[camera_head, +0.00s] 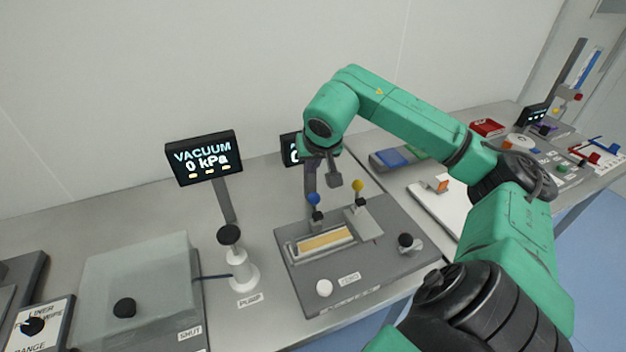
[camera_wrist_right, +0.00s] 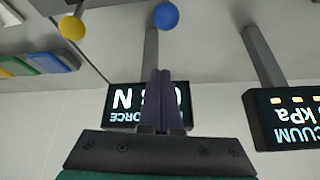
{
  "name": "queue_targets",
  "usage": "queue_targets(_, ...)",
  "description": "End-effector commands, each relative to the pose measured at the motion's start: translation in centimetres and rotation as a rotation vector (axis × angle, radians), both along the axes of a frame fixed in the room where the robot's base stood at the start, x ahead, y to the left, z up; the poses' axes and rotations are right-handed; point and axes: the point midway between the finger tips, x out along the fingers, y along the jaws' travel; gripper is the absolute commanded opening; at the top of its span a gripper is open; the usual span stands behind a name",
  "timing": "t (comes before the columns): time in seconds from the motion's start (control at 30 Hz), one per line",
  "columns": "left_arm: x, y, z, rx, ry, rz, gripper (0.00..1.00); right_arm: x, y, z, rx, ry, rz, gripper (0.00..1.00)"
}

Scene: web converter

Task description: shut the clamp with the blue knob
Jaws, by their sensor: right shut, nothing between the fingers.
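The blue knob (camera_head: 314,199) tops a short stem at the back of the grey plate (camera_head: 296,275), upright as far as I can tell. The yellow knob (camera_head: 357,185) stands to its right. My right gripper (camera_head: 311,191) is shut and empty. Its dark fingers point down and end just above or behind the blue knob; I cannot tell whether they touch it. In the right wrist view the blue knob (camera_wrist_right: 166,16) is apart from the fingertips (camera_wrist_right: 161,73) in the picture, and the yellow knob (camera_wrist_right: 72,27) is at upper left. My left gripper is out of view.
A vacuum display (camera_head: 204,158) and a white pump (camera_head: 240,263) stand left of the plate. A force display (camera_wrist_right: 120,104) stands behind the fingers. A clear-lidded box (camera_head: 140,270) is farther left. A black knob (camera_head: 405,241) sits at the plate's right.

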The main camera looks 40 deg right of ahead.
Motion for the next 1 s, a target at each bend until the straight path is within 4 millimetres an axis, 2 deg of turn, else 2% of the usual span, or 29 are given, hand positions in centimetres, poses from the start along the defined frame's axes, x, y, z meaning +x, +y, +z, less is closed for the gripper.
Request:
queue_targets(0.17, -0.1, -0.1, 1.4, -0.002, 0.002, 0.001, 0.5, 1.5, -0.7, -3.0, 0.002, 0.003, -0.001, 0.0)
queue_targets(0.3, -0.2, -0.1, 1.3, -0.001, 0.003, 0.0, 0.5, -0.1, 0.2, -3.4, -0.004, 0.006, 0.002, 0.0)
queue_targets(0.33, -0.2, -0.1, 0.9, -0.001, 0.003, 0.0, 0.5, -0.4, 0.3, -3.7, -0.003, 0.004, 0.003, 0.0)
queue_targets(0.37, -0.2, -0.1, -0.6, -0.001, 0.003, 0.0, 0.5, -0.6, 0.4, -4.5, -0.005, 0.002, 0.001, 0.0)
queue_targets(0.5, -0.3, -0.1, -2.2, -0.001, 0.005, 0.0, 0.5, -1.5, 1.0, -4.3, -0.002, -0.001, -0.001, 0.0)
queue_targets(0.73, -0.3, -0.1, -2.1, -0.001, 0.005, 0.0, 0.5, -1.8, 1.3, -3.7, 0.0, -0.001, 0.001, 0.0)
queue_targets(1.0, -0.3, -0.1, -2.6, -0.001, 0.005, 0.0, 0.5, -1.8, 1.2, -3.8, -0.002, -0.007, 0.001, 0.0)
